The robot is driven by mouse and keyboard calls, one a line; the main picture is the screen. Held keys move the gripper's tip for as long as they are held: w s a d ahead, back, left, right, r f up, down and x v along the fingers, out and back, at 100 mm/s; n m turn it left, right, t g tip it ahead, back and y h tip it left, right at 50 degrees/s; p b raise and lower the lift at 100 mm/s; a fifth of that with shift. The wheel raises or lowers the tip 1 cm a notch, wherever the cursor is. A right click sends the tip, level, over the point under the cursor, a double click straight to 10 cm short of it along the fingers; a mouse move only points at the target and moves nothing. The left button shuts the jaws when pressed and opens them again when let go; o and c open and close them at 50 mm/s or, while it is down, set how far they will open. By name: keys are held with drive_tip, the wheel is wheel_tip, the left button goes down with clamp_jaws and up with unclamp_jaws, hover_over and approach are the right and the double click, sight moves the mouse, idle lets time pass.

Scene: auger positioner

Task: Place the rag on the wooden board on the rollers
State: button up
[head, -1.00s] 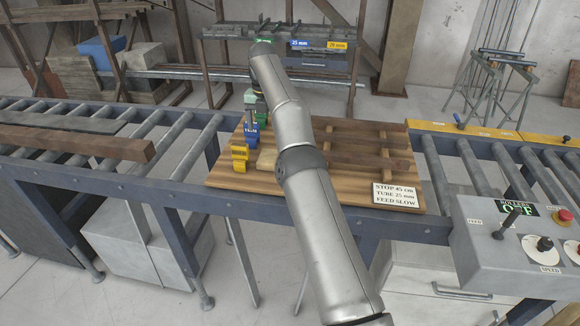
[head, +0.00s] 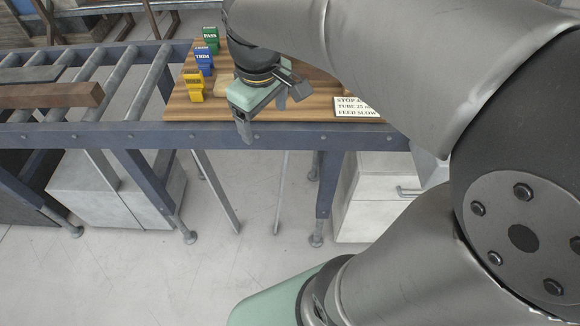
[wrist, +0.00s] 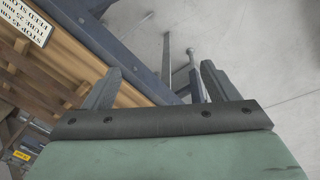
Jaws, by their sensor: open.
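My gripper (head: 263,119) has a green body and points down at the board's front edge. I cannot make out a rag in either view.
Yellow, blue and green labelled blocks (head: 203,62) stand on the board's left side. A white sign (head: 357,107) sits at its front right. A dark wooden beam (head: 50,95) lies on the rollers at left. Floor in front is clear.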

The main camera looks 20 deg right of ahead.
drive_tip(key=s+f+m, duration=0.5)
drive_tip(key=s+f, duration=0.1)
drive_tip(key=s, duration=0.4)
drive_tip(key=shift+s+d+f+m+y, duration=0.15)
drive_tip(key=shift+s+d+m+y, duration=0.15)
drive_tip(key=shift+s+m, duration=0.1)
idle(1.2)
